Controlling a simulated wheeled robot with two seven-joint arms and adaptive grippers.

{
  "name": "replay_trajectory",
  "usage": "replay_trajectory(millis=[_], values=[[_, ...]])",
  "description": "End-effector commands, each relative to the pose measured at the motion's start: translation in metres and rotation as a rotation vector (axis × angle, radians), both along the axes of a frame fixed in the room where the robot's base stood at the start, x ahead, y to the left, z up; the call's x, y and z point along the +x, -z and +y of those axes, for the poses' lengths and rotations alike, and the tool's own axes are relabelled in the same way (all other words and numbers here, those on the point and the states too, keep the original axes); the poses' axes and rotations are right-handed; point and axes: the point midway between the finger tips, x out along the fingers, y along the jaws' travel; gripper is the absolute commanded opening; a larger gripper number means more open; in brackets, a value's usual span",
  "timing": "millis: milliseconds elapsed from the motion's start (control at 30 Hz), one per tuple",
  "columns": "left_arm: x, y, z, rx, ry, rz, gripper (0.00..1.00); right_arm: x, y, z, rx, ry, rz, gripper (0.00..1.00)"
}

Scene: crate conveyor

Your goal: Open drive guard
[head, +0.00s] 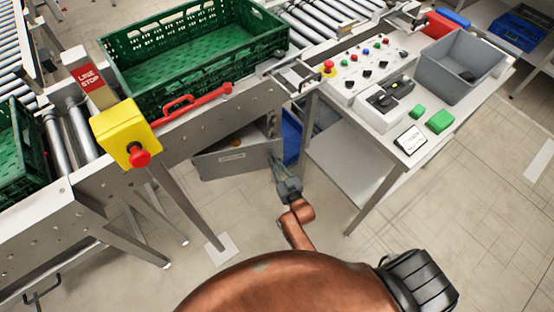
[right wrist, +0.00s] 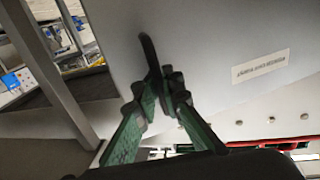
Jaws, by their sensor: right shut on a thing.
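The drive guard (head: 235,158) is a grey panel with a small label, below the conveyor's side beam in the head view. It stands at an angle to the beam, with a gap above it showing a darker inside. In the right wrist view the guard (right wrist: 215,75) fills the upper middle, with a black handle (right wrist: 148,52) on it. My right gripper (head: 281,172) is at the guard's right end. In the right wrist view its green fingers (right wrist: 163,92) are closed on the lower part of the handle. My left gripper is out of view.
A green crate (head: 190,83) sits on the conveyor above, beside a red handle (head: 195,100). A yellow stop box (head: 125,133) stands at the left. A control table (head: 375,170) with buttons and a grey bin (head: 455,75) is at the right. The floor in front is clear.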

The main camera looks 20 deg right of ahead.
Motion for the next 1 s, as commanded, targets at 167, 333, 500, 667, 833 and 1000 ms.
replay_trajectory(millis=[167, 333, 500, 667, 833, 1000], values=[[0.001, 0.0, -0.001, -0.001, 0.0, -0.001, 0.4, -0.001, 0.001, -0.001, -0.001, 0.001, 0.002, 0.14], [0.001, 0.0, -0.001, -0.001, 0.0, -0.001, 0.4, 0.0, 0.001, 0.0, 0.0, 0.0, 0.002, 0.25], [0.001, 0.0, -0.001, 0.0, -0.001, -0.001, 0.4, 0.0, 0.0, 0.0, 0.0, 0.0, 0.001, 0.25], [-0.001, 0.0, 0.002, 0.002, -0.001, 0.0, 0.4, -0.005, 0.001, 0.0, 0.0, 0.0, 0.002, 0.25], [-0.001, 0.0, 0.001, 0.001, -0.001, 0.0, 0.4, -0.031, 0.002, -0.001, -0.002, 0.001, 0.004, 0.25], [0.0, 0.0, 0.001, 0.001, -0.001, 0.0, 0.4, -0.068, 0.002, -0.002, 0.0, 0.002, 0.005, 0.25]])
